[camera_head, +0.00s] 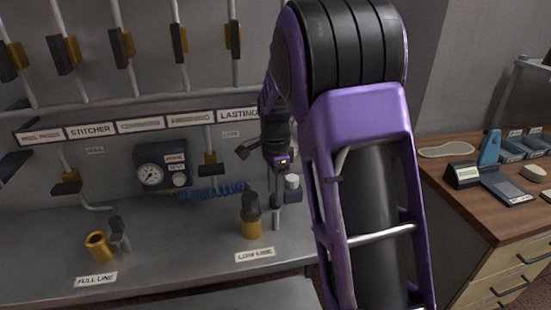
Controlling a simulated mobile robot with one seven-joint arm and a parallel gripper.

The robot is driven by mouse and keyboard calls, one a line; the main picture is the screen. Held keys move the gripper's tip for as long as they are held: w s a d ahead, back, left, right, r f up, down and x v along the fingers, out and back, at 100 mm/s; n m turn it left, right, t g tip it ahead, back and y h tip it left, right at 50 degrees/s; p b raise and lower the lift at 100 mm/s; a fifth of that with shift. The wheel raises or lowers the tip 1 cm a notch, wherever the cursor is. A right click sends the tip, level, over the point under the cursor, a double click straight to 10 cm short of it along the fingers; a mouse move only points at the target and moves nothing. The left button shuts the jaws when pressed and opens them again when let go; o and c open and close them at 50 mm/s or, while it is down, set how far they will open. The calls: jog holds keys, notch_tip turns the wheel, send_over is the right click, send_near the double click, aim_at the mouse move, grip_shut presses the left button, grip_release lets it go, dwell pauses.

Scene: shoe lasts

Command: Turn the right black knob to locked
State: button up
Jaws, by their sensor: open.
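Black handles with gold fittings sit on pipes along the wall. Among the low ones, a left black handle (66,187) and a right black handle (211,170) stand below the sign strip. On the bench, a dark-topped gold fitting (251,215) stands upright behind a label, and a gold fitting (99,246) with a grey-black lever is at the left. I cannot tell which black part is the knob named, nor whether it is locked. My gripper (265,158) is open in front of the wall, right of the right handle and apart from it. Its fingertips are partly hidden.
A gauge box (160,166) with a blue coiled hose (215,191) is on the wall. Vertical pipes with several black handles rise above. A wooden cabinet (470,200) with trays stands at the right. My purple arm covers the middle right. The bench front is mostly clear.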

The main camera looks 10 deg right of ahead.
notch_tip(320, 180, up, 16)
jog(key=shift+p, duration=0.4)
jog(key=shift+f, duration=0.1)
